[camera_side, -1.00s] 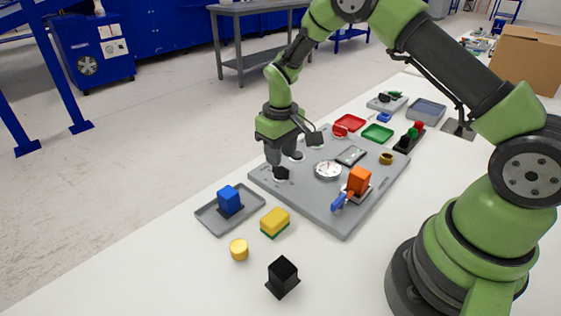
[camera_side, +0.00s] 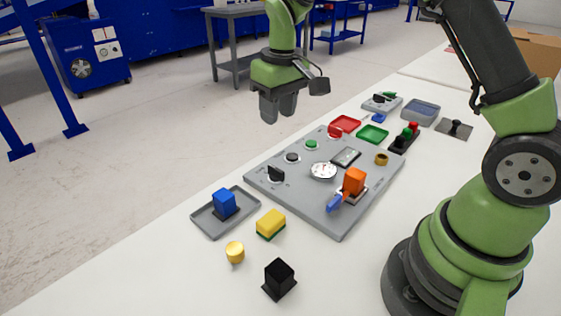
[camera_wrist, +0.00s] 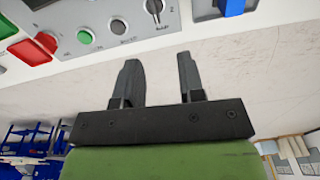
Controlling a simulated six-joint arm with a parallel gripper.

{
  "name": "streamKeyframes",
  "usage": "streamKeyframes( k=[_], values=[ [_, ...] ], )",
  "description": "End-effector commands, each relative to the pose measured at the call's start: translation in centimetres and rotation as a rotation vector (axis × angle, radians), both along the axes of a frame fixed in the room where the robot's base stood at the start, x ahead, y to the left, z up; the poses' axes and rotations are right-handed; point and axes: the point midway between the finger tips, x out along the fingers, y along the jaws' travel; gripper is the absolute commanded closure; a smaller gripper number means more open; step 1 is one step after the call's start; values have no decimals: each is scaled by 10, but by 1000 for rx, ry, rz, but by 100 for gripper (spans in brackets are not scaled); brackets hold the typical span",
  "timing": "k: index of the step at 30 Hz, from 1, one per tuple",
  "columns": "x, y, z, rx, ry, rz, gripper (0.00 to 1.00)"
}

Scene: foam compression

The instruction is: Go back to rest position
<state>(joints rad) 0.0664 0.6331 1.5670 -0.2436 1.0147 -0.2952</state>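My gripper (camera_side: 277,112) hangs in the air above and behind the grey control panel (camera_side: 310,210), with its fingers pointing down. In the wrist view, its two dark fingers (camera_wrist: 158,62) stand apart with nothing between them, so it is open and empty. The panel carries a black knob (camera_side: 276,174), a dark button (camera_side: 292,158), a green button (camera_side: 311,145), a red button (camera_side: 334,131) and a round gauge (camera_side: 323,171). The black knob also shows at the top of the wrist view (camera_wrist: 154,8), clear of the fingers.
An orange block (camera_side: 354,181) stands on the panel's right part. A blue block (camera_side: 224,203) is in a grey tray (camera_side: 212,231). A yellow-green sponge (camera_side: 270,223), yellow cylinder (camera_side: 235,252) and black block (camera_side: 279,278) lie in front. Red and green trays (camera_side: 373,134) lie behind.

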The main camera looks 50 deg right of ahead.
Motion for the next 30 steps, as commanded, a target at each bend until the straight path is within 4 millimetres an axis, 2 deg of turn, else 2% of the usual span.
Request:
streamKeyframes(
  k=[1,6,12,16,21,25,30],
  values=[
    [-8,4,22,9,-39,-16,64],
    [-49,17,80,50,-158,-82,64],
    [-109,30,124,112,-293,-157,64],
    [-150,37,137,161,-379,-201,64],
    [-193,44,139,218,-467,-248,64],
    [-211,47,135,248,-506,-269,64],
    [-218,48,133,261,-521,-278,64]
  ],
)
